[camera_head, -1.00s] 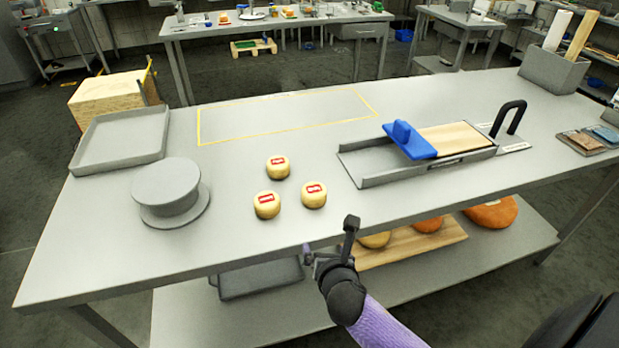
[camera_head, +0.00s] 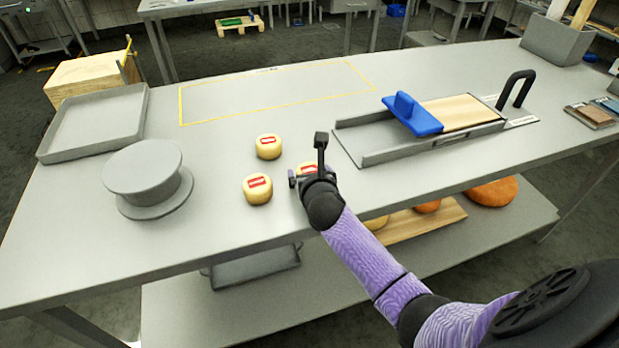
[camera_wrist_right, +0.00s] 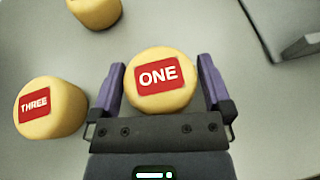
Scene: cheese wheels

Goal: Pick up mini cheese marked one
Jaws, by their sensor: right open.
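The mini cheese marked one (camera_wrist_right: 158,82) is a small yellow round with a red label, standing on the table. In the right wrist view it sits between the two fingers of my right gripper (camera_wrist_right: 162,88), which is open, with a visible gap on the right side. In the head view my right gripper (camera_head: 307,174) largely covers this cheese (camera_head: 305,168). The mini cheese marked three (camera_wrist_right: 50,108) stands left of the gripper and also shows in the head view (camera_head: 257,189). A third mini cheese (camera_head: 268,146) stands behind them. My left gripper is not in view.
A grey round stand (camera_head: 145,178) and a shallow grey tray (camera_head: 97,122) are at the left of the table. A slicing board with a blue block (camera_head: 412,114) lies to the right. A yellow-outlined area (camera_head: 275,92) at the back is empty.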

